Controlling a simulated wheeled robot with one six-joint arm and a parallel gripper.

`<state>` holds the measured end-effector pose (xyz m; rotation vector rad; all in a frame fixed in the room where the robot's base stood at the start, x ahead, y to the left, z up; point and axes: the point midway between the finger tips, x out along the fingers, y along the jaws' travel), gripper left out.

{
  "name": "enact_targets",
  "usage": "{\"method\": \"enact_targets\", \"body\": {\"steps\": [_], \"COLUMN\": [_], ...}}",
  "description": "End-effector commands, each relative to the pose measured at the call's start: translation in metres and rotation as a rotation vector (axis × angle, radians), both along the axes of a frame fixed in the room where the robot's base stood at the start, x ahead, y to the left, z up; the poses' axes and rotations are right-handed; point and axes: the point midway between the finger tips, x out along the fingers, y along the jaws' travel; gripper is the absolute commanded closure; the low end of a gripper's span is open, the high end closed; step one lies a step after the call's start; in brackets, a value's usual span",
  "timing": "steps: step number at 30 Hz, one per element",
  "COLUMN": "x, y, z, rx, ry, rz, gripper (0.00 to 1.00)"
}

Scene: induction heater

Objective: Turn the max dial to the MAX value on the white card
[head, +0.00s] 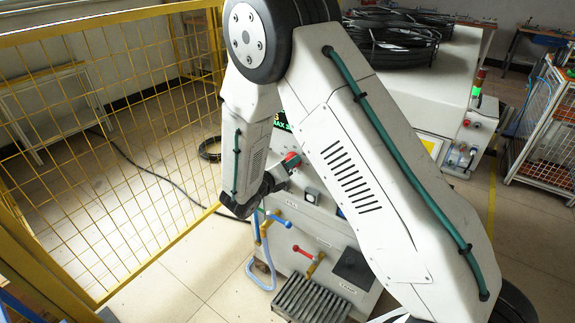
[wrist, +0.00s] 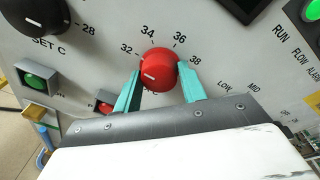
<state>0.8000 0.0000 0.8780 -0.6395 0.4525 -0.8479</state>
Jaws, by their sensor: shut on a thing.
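The red max dial (wrist: 158,68) is on the grey panel, ringed by marks 32, 34, 36 and 38 in the wrist view. Its white pointer line sits on its lower left side, below the 32 mark. My gripper (wrist: 160,72) is shut on the dial, one teal finger on each side. In the head view the red dial (head: 291,160) shows beside my wrist. A dark display (head: 282,122) with green text including "MAX" is mostly hidden behind my arm. I cannot make out a readable white card in either view.
A black SET C dial (wrist: 36,12) and a green button (wrist: 36,80) lie left of the red dial. Red-handled (head: 303,251) and blue-handled (head: 281,221) valves stick out below the panel. A yellow mesh fence (head: 110,130) stands at left.

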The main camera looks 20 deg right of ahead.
Motion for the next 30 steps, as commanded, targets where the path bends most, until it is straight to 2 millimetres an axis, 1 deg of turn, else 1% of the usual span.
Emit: {"method": "enact_targets", "body": {"steps": [7, 19, 20, 21, 22, 30], "x": [0.0004, 0.0006, 0.0006, 0.0005, 0.0006, 0.0001], "y": [0.0010, 0.0010, 0.0010, 0.0010, 0.0009, 0.0001], "z": [-0.0001, -0.0001, -0.0001, 0.0000, -0.0001, 0.0000], "rx": [-0.028, -0.031, -0.031, -0.031, -0.031, -0.031], "ry": [0.039, 0.043, 0.043, 0.043, 0.043, 0.042], "rz": [0.002, 0.003, 0.003, 0.003, 0.003, 0.000], "gripper": [0.82, 0.82, 0.56, 0.45, 0.37, 0.37]}}
